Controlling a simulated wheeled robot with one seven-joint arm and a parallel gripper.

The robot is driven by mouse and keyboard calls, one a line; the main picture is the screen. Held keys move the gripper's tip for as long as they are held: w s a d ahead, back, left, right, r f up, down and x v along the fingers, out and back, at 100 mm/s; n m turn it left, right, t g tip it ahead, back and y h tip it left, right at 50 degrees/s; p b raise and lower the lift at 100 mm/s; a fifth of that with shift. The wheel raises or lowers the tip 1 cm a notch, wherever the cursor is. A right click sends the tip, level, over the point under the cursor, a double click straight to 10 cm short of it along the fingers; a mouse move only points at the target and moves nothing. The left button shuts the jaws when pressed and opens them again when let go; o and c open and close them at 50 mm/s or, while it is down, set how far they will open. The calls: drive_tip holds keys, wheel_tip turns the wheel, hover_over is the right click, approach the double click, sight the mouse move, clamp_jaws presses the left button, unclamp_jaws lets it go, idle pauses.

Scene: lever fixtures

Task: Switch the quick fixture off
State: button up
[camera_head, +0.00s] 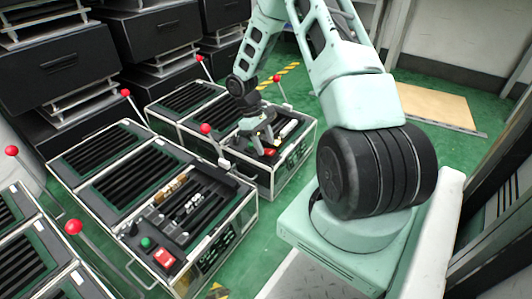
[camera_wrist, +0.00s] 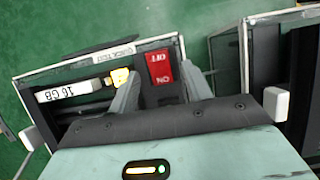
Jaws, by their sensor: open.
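The quick fixture is a dark, pale-edged box (camera_head: 308,137); its label (camera_wrist: 113,52) appears to begin with "QUICK" and is upside down in the wrist view. On its top is a red rocker switch (camera_wrist: 160,67) marked OFF and ON, which also shows in the head view (camera_head: 269,153). The OFF end is brighter red than the ON end. My gripper (camera_wrist: 161,72) is open and empty, its fingers on either side of the switch. I cannot tell whether either finger touches it. In the head view my gripper (camera_head: 257,140) is low over the fixture's near end.
A second box with a red switch (camera_head: 164,257) and green button (camera_head: 146,243) stands nearer. Red-knobbed levers (camera_head: 205,128) rise nearby.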

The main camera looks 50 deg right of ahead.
drive_tip(key=shift+x, duration=0.8)
drive_tip(key=c, duration=1)
